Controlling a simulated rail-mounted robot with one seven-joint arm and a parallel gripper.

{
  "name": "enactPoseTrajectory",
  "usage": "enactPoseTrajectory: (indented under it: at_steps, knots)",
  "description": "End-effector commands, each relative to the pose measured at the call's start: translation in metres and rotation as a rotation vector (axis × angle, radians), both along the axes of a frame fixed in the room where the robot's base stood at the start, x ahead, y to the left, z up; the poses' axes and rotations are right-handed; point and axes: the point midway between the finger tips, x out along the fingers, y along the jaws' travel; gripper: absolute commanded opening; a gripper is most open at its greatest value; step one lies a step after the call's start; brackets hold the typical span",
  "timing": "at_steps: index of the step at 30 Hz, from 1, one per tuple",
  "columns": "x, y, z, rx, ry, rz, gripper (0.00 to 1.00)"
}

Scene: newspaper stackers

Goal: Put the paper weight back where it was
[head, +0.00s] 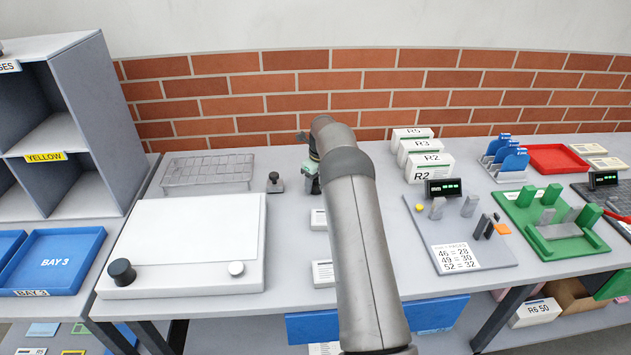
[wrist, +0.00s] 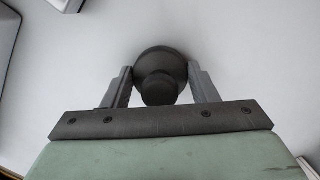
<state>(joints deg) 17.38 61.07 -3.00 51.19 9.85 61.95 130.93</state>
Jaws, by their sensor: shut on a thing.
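My gripper (wrist: 160,85) is shut on a dark round paper weight (wrist: 160,68) with a knob on top, one finger on each side of it. A pale grey surface shows below the weight; I cannot tell whether it touches that surface. In the head view the green part of my gripper (head: 311,180) shows at the back middle of the table, partly behind my arm. The held weight is not clearly visible there.
The white board (head: 190,225) and a grey wire rack (head: 207,170) lie further left. White R-marked boxes (head: 430,168) stand to the right.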

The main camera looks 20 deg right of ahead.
Motion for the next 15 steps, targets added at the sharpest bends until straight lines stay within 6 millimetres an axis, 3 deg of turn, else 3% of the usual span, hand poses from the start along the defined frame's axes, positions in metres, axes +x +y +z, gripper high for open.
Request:
enactPoseTrajectory:
  at_steps: [5,6,8,15]
  knots:
    - [0.0003,0.0000,-0.0031,0.000,-0.001,0.000,0.18]
    - [-0.0001,0.0001,-0.0032,0.000,0.000,0.000,0.61]
    - [-0.0001,0.0001,-0.0029,0.000,0.000,0.000,0.75]
    - [-0.0001,0.0001,-0.0025,0.000,0.000,0.000,0.75]
